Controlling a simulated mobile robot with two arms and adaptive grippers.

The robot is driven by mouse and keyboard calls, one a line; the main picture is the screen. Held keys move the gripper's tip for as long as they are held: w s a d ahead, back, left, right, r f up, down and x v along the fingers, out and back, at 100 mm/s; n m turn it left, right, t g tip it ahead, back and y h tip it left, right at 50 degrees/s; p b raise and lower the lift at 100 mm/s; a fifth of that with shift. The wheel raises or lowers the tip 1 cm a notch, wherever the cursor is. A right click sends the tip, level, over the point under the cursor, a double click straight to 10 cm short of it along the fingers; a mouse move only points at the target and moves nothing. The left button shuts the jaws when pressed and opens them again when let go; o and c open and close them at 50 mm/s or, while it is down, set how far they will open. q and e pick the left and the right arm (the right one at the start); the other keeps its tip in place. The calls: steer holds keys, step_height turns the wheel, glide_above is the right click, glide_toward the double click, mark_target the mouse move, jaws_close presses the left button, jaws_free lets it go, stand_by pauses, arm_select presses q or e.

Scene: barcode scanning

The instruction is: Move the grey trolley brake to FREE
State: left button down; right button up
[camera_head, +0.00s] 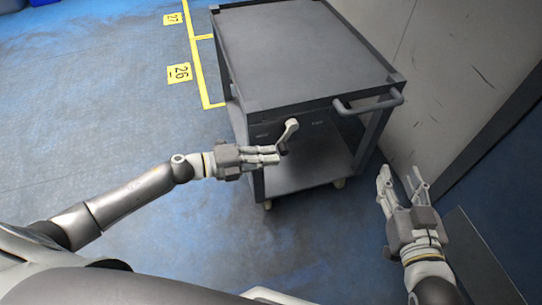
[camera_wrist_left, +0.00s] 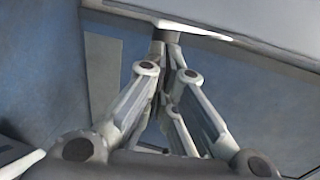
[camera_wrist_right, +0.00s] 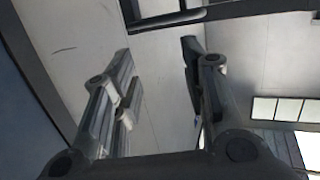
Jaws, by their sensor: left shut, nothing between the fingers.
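The grey trolley (camera_head: 300,55) stands ahead of me, with a push handle (camera_head: 370,103) at its right. A pale brake lever (camera_head: 290,130) on its front panel (camera_head: 322,126) tilts up and to the right from a dark pivot. Small marks flank the lever, too small to read. My left gripper (camera_head: 278,155) is shut and empty, its tips beside the lever's lower end; I cannot tell if they touch. Its closed fingers show in the left wrist view (camera_wrist_left: 167,48). My right gripper (camera_head: 400,178) is open and empty, right of the trolley; its parted fingers show in the right wrist view (camera_wrist_right: 158,48).
A pale wall (camera_head: 450,60) runs close along the trolley's right side. The blue floor (camera_head: 90,110) is open to the left, with yellow line markings (camera_head: 197,70) and number signs 26 (camera_head: 180,73) and 27 (camera_head: 172,19). The trolley has a lower shelf (camera_head: 300,172).

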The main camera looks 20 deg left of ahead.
arm_select(q)
steer(key=shift+w+d, duration=0.25)
steer(key=shift+d, duration=0.15)
arm_select(e)
steer(key=shift+w+a+r, duration=0.1)
steer(key=shift+r, duration=0.35)
arm_select(q)
steer(key=shift+f, duration=0.1)
arm_select(e)
steer(key=shift+r+t, duration=0.1)
steer(key=shift+t, duration=0.2)
